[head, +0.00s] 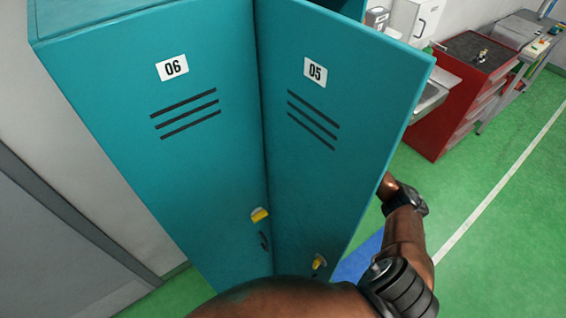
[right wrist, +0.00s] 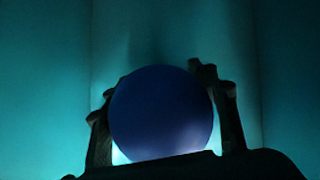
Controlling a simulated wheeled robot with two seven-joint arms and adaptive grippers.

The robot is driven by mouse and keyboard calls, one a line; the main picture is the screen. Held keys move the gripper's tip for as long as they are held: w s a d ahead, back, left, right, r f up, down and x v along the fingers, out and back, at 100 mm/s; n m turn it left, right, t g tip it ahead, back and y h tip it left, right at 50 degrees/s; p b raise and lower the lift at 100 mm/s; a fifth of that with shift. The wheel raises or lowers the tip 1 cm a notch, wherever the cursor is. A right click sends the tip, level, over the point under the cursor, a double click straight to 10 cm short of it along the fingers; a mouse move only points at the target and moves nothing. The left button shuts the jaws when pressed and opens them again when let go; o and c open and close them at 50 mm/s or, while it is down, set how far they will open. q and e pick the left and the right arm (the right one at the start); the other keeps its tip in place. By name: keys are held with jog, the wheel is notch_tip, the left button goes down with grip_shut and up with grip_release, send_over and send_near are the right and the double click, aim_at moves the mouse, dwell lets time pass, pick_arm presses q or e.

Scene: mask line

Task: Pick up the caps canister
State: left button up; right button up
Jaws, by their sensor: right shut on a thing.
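In the right wrist view a dark blue round thing (right wrist: 162,113), which looks like the canister seen end-on, sits between the fingers of my right gripper (right wrist: 165,105). The fingers are shut on it, one on each side. No label on it can be read. Teal walls surround it, dimly lit, with a brighter glow low behind it. In the head view my right arm reaches behind the open locker door 05, which hides the right gripper and the canister. My left gripper does not show in either view.
The teal locker door 05 (head: 318,125) stands open beside the shut locker door 06 (head: 180,120). Both have yellow-tagged locks. A red cabinet (head: 455,100) and a grey workbench (head: 520,65) stand at the back right. Green floor (head: 500,220) is clear at the right.

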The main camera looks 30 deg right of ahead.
jog(key=c, duration=0.5)
jog(key=shift+o, duration=0.2)
jog(key=shift+r, duration=0.2)
